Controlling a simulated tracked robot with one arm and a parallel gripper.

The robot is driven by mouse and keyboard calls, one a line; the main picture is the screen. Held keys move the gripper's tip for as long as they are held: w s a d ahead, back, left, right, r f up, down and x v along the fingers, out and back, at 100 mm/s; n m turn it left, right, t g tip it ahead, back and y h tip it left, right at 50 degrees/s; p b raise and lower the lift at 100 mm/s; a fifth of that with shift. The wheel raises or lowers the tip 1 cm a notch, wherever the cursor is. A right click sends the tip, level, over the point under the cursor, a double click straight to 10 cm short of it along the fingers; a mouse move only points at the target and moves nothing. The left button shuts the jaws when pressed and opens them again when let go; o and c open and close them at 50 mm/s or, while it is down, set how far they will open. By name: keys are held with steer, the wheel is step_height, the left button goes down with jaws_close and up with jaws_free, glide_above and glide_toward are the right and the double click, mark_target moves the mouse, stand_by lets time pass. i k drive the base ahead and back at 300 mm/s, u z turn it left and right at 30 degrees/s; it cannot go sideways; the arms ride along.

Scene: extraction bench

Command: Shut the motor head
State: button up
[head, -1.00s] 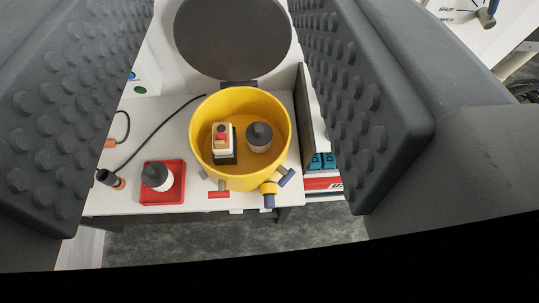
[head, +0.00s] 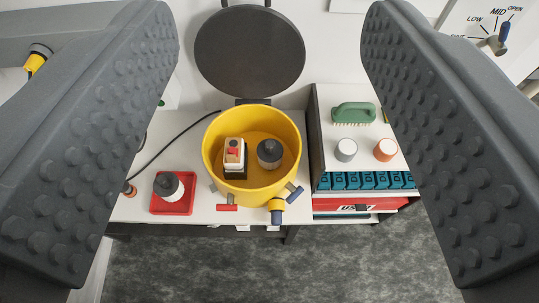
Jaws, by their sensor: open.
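The motor head (head: 250,52) is a dark grey round lid. It stands raised and tilted back on a hinge (head: 253,101) behind the yellow drum (head: 209,158). The drum is open at the top. Inside it are a white block with a red top (head: 234,154) and a dark-capped white bottle (head: 270,153). My gripper (head: 270,250) is open and empty, its two ridged pads wide apart at the left and right of the picture. The drum and lid show between the pads, farther off and apart from them.
A red tray (head: 160,208) with a dark-capped bottle (head: 167,186) sits left of the drum. A shelf unit at right carries a green brush (head: 353,113) and two small cups (head: 385,150). A lever panel (head: 486,28) is at upper right. A black cable runs left of the drum.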

mark_target(244, 52)
steer(key=u, duration=0.3)
steer(key=i, duration=1.15)
steer(key=z, duration=0.3)
